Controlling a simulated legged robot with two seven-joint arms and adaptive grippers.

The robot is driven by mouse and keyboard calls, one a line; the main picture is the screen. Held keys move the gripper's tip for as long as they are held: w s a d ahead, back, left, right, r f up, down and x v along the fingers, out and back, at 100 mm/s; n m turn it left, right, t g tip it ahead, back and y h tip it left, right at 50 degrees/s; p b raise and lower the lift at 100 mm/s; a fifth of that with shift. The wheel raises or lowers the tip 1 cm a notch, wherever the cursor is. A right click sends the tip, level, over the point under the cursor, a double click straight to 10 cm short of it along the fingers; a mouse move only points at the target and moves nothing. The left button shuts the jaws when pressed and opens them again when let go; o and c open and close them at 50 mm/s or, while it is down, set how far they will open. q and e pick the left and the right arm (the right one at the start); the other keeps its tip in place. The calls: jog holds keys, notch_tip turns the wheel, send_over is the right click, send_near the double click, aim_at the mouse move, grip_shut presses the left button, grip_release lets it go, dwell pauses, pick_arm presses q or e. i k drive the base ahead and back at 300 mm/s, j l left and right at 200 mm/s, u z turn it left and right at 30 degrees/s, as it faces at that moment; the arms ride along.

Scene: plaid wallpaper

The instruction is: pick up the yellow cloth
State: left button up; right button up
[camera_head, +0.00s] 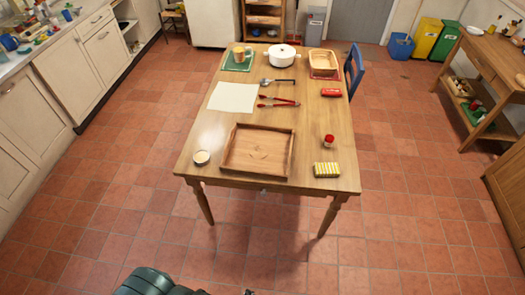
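The yellow cloth (326,169) is a small folded block with yellow and pale stripes. It lies flat near the front right corner of the wooden table (222,129), close to the front edge. Nothing covers it. Neither of my grippers can be made out. Only dark parts, likely of my own body, show at the bottom edge, well short of the table.
Red tongs (279,105) and a white pot (281,55) are farther back. Tiled floor before the table is clear.

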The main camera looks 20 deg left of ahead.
aim_at(320, 170)
jog(key=i+l+u, duration=0.4)
jog(key=l, duration=0.2)
jog(key=i+l+u, duration=0.2)
jog(key=l, duration=0.15)
jog(key=i+l+u, duration=0.25)
jog(key=l, duration=0.15)
jog(key=k+j, duration=0.05)
jog(key=k, duration=0.05)
